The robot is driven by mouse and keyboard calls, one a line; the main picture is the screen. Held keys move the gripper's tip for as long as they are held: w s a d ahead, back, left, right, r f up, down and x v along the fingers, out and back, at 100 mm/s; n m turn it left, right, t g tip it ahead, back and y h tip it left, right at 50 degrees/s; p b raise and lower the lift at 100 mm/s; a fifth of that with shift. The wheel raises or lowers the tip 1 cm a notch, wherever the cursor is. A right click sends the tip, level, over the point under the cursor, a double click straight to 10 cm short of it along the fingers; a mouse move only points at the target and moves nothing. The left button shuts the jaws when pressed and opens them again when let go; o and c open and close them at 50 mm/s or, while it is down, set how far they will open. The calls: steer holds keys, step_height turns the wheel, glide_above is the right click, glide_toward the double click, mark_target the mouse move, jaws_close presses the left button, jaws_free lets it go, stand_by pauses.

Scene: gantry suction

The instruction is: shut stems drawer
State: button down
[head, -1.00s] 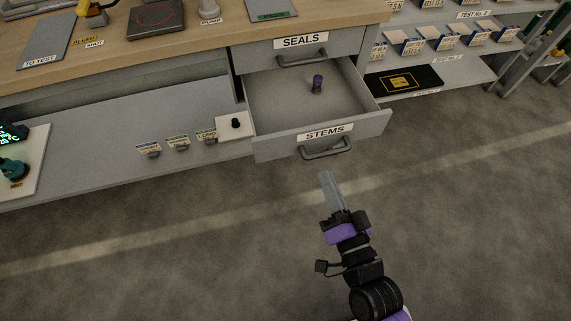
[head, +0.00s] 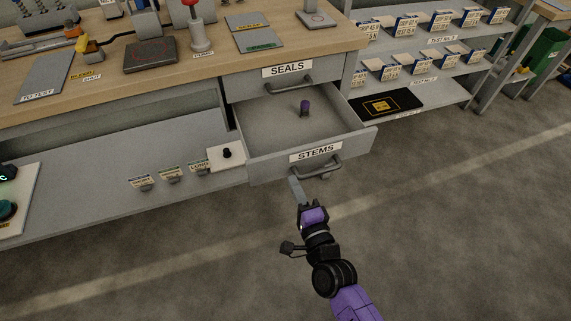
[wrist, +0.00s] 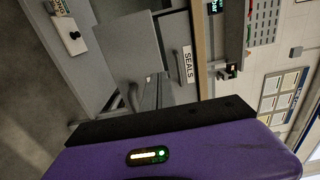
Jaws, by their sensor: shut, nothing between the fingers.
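The STEMS drawer (head: 262,173) is pulled out under the bench, with its label and grey bar handle (head: 322,170) on the front. A small purple-topped stem (head: 304,108) stands inside it. My gripper (head: 296,185) is shut and empty, its fingers at the lower part of the drawer front, left of the handle's middle. I cannot tell whether the fingertips touch the front. In the wrist view, the gripper fingers (wrist: 152,92) point towards the drawer front (wrist: 125,50), with the handle (wrist: 134,97) beside them.
The SEALS drawer (head: 260,80) above is shut. A white plate with a black knob (head: 227,154) sits left of the open drawer. A shelf with a black mat (head: 385,104) and several small boxes stands to the right. The floor in front is clear.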

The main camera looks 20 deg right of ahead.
mark_target(282, 156)
steer(key=w, duration=0.7)
steer(key=shift+w, duration=0.1)
steer(key=shift+w, duration=0.1)
